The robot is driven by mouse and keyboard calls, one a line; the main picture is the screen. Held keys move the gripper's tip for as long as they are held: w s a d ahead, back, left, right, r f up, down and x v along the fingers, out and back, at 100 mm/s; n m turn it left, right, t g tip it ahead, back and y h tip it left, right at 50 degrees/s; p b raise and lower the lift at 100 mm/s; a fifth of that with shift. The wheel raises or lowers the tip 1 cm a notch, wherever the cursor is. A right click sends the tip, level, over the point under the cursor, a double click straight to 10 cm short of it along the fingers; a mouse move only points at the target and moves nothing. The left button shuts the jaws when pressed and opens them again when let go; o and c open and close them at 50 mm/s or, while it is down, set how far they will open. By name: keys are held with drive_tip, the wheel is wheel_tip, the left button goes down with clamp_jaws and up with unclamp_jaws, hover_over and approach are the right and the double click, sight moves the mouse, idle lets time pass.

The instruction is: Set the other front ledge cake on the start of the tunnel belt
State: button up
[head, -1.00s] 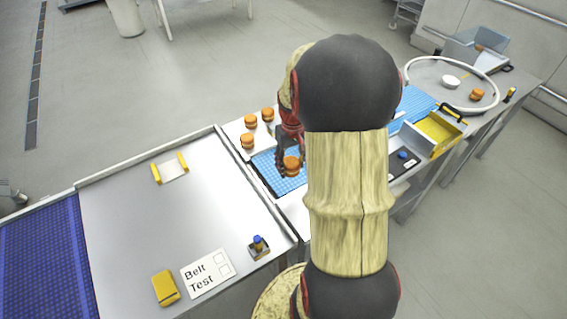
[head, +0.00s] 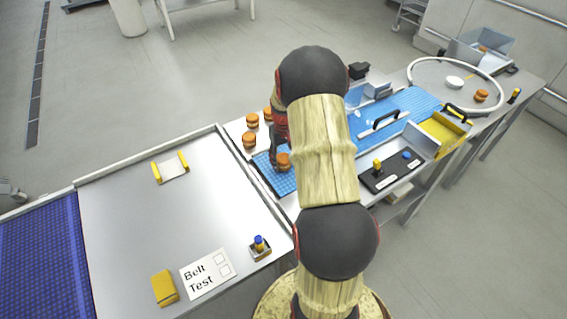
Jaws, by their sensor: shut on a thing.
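My gripper (head: 281,154) is shut on an orange-brown filled cake (head: 284,163). The cake is over the near-left end of the blue tunnel belt (head: 271,180); I cannot tell whether it touches the belt. My arm hides part of the gripper and of the belt. Other cakes stand on the pale ledge to the left of the belt start: one at the front (head: 249,139), one behind it (head: 252,120), and one (head: 267,114) partly hidden by my gripper.
A black panel (head: 388,180) with yellow and blue knobs lies right of my arm. A yellow tray (head: 440,131) and a ring-edged round table (head: 424,74) with a cake (head: 481,95) stand beyond.

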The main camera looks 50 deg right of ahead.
drive_tip(key=shift+f, duration=0.55)
drive_tip(key=shift+f, duration=0.1)
drive_tip(key=o, duration=0.8)
drive_tip(key=shift+c, duration=0.2)
